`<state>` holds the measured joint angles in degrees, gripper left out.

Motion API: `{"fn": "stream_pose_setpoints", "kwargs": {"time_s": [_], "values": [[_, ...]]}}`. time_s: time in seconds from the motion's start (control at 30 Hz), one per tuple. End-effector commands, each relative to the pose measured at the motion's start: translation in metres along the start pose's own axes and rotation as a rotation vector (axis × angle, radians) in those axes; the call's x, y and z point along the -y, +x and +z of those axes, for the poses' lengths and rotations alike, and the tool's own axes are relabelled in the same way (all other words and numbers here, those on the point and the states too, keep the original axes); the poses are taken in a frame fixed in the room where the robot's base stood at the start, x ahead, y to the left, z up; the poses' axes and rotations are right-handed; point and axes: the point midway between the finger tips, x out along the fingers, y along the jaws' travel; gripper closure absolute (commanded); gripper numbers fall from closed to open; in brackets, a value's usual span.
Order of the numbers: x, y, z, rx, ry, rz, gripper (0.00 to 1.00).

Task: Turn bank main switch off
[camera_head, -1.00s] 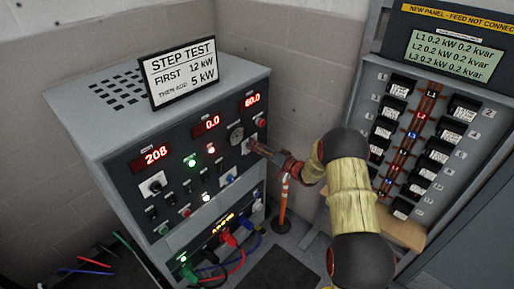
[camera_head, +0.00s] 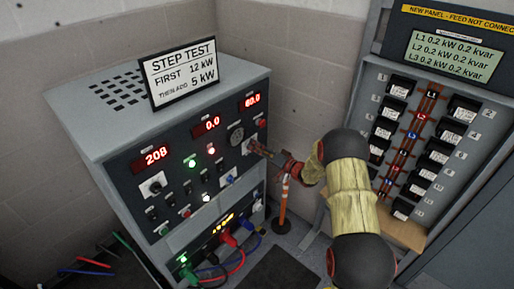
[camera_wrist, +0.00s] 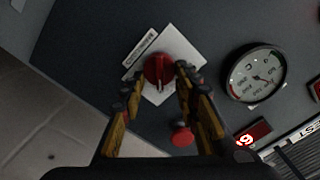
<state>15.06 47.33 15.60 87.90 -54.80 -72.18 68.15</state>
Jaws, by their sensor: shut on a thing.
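The bank main switch appears to be the red rotary knob (camera_wrist: 158,68) on a white square plate (camera_wrist: 182,48) on the dark panel front. In the wrist view my gripper (camera_wrist: 159,78) has its fingers on either side of the knob, shut on it. In the head view my gripper (camera_head: 253,148) reaches the right edge of the load bank's front (camera_head: 130,182) and hides most of the knob. A label strip (camera_wrist: 139,49) lies beside the plate; its text is too small to read.
A round gauge (camera_wrist: 255,75) and a red button (camera_wrist: 182,137) sit near the knob. The red displays read 208 (camera_head: 156,156), 0.0 (camera_head: 212,126) and 60.0 (camera_head: 250,101). Colored cables (camera_head: 232,258) plug in low. A breaker panel (camera_head: 420,150) stands at the right.

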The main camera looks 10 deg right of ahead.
Motion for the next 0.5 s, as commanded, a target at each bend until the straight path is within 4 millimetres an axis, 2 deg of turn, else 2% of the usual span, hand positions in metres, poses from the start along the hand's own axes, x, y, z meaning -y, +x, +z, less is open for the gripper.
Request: {"fn": "stream_pose_setpoints", "kwargs": {"time_s": [0.27, 0.5], "values": [[-0.0003, -0.0002, 0.0005, 0.0, -0.089, 0.002, 0.94], [0.001, -0.0002, 0.0014, 0.0, -0.274, 0.002, 0.94]]}}
